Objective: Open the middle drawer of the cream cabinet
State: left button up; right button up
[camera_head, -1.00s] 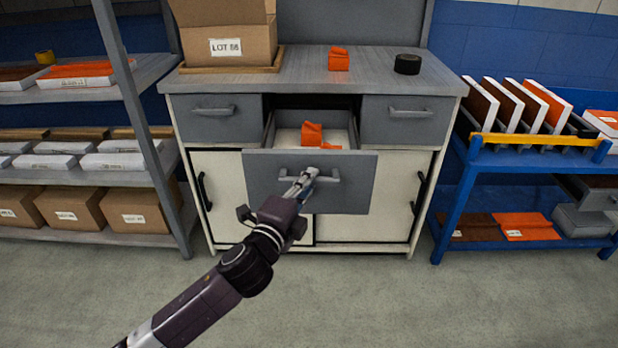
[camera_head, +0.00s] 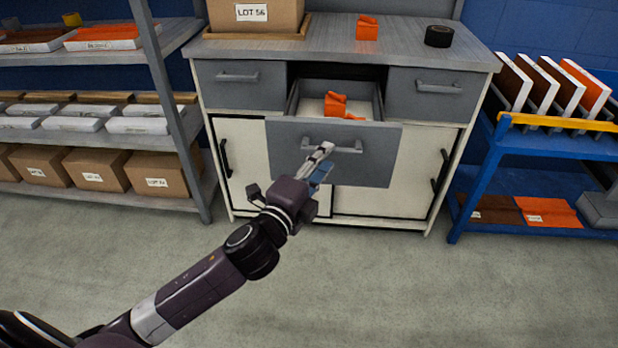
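The cream cabinet (camera_head: 375,203) stands ahead with a grey top and grey drawer fronts. Its middle drawer (camera_head: 286,150) is pulled well out, and orange items (camera_head: 337,106) lie inside it. The drawer's bar handle (camera_head: 350,149) is partly covered by my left gripper (camera_head: 328,161). The gripper's two fingers show spread apart, one pale and one bluish, just in front of and below the handle. Whether a finger still touches the handle is hard to tell. My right gripper is not in view.
A box (camera_head: 256,17) on a tray, an orange item (camera_head: 367,28) and a black roll (camera_head: 438,36) stand on top. Grey shelves (camera_head: 175,110) are at left, a blue rack (camera_head: 478,190) at right. The floor (camera_head: 400,290) in front is clear.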

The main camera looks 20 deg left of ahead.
pick_arm(q)
jog(key=s, duration=0.8)
jog(key=shift+a, duration=0.45)
